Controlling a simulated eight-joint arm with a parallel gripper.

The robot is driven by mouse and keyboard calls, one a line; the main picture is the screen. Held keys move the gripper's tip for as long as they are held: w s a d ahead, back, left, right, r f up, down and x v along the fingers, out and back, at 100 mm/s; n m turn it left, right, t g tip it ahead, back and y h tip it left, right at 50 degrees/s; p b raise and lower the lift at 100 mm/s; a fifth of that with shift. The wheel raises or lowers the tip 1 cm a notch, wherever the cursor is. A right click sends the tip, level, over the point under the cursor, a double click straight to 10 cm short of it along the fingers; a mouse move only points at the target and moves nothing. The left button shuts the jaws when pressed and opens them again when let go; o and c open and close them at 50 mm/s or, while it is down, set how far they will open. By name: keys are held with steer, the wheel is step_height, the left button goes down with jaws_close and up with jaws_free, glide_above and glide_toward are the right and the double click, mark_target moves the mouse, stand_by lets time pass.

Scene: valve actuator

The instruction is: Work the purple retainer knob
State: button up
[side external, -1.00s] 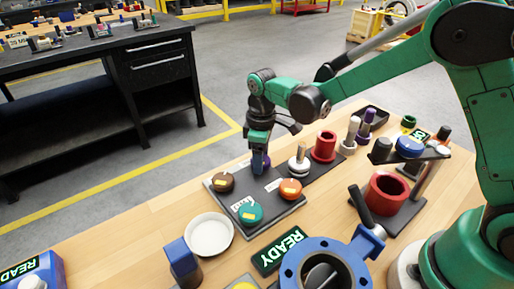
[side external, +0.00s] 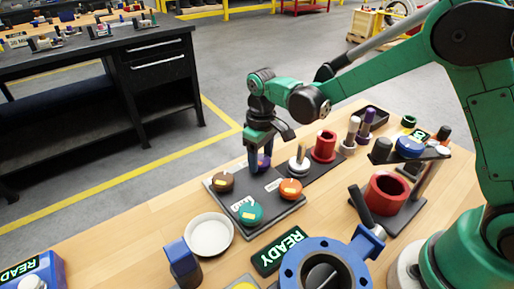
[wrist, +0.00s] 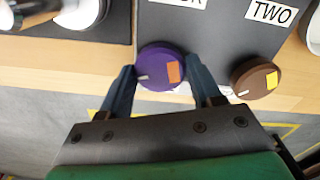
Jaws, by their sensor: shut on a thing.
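The purple retainer knob (side external: 265,161) sits at the far corner of a dark panel (side external: 272,207). In the wrist view the knob (wrist: 160,62) is a round purple disc with an orange patch and a short pale mark. My gripper (side external: 261,163) points down over it, with one blue finger on each side. In the wrist view my gripper (wrist: 162,76) is shut on the knob, which still sits at the panel's edge. The fingers hide part of the knob in the side view.
A brown knob (side external: 223,182), an orange knob (side external: 290,188) and a teal knob (side external: 250,213) share the panel. A white dish (side external: 209,235) stands in front. A post with pale discs (side external: 299,164) and a red cylinder (side external: 323,146) stand close by on the right.

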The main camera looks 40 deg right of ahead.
mark_target(261, 159)
steer(key=shift+m, duration=0.7)
steer(key=o, duration=1.3)
steer(key=shift+r, duration=0.1)
steer(key=shift+r, duration=2.7)
steer(key=shift+r, duration=0.1)
